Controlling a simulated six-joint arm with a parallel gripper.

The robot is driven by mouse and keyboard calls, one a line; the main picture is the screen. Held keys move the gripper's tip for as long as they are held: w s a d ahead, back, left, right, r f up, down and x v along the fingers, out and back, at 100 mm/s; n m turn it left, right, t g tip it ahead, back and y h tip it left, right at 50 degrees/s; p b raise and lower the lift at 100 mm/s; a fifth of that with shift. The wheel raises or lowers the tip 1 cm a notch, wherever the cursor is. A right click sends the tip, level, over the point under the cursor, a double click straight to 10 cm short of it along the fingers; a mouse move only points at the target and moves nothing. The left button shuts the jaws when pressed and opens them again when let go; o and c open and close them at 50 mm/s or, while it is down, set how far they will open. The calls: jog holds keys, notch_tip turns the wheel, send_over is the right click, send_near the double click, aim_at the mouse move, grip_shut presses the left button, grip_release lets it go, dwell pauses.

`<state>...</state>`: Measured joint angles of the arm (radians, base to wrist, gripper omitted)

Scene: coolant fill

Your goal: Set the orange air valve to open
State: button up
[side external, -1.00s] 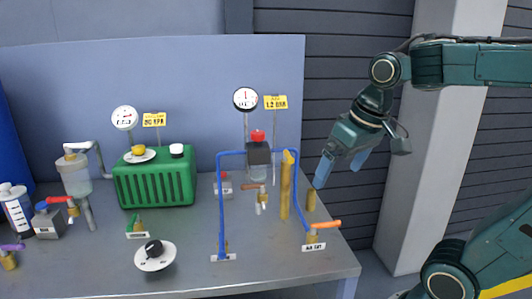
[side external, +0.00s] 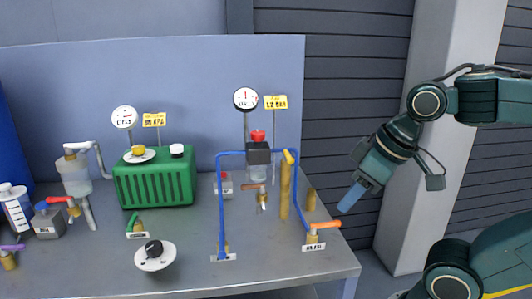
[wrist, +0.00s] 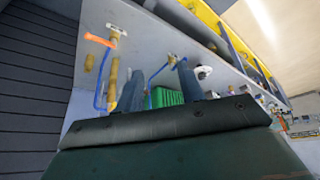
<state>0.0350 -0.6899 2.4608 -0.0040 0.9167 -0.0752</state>
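The orange air valve stands at the front right corner of the table, with a bright orange lever (side external: 323,225) on a brass body (side external: 312,238). The lever points right, toward the table's edge, in the side external view. A white label (side external: 314,247) sits at its foot; its text is too small to read surely. The orange lever also shows at the upper left of the wrist view (wrist: 98,40). My gripper (side external: 350,198) is in the air to the right of the valve and above it, apart from it. In the wrist view its two fingers (wrist: 162,80) are spread, with nothing held between them.
A blue pipe frame (side external: 221,200) and brass posts (side external: 285,190) stand left of the valve. A green ribbed tank (side external: 155,182), a black knob on a white dial (side external: 154,250) and other valves are farther left.

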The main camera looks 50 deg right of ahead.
jog(key=w+d+n+g, duration=0.2)
jog(key=w+d, duration=0.2)
jog(key=w, duration=0.1)
jog(key=n+g, duration=0.3)
jog(key=n, duration=0.1)
send_over(325, 227)
jog(key=a, duration=0.3)
notch_tip(325, 227, down, 4)
jog(key=w+d+f+n+g+y, duration=0.1)
jog(key=d+f+n, duration=0.1)
jog(key=d+f, duration=0.3)
jog(key=shift+w+d+n+g+y, duration=0.3)
jog(key=shift+w+d+g+y, duration=0.1)
jog(key=shift+d, duration=0.75)
jog(key=shift+s+f, duration=0.1)
jog(key=shift+f, duration=0.1)
jog(key=f, duration=0.4)
jog(key=s+a+f, duration=0.1)
jog(key=f, duration=0.4)
jog(key=s+a+f, duration=0.1)
jog(key=f, duration=0.3)
jog(key=shift+f, duration=0.15)
grip_shut()
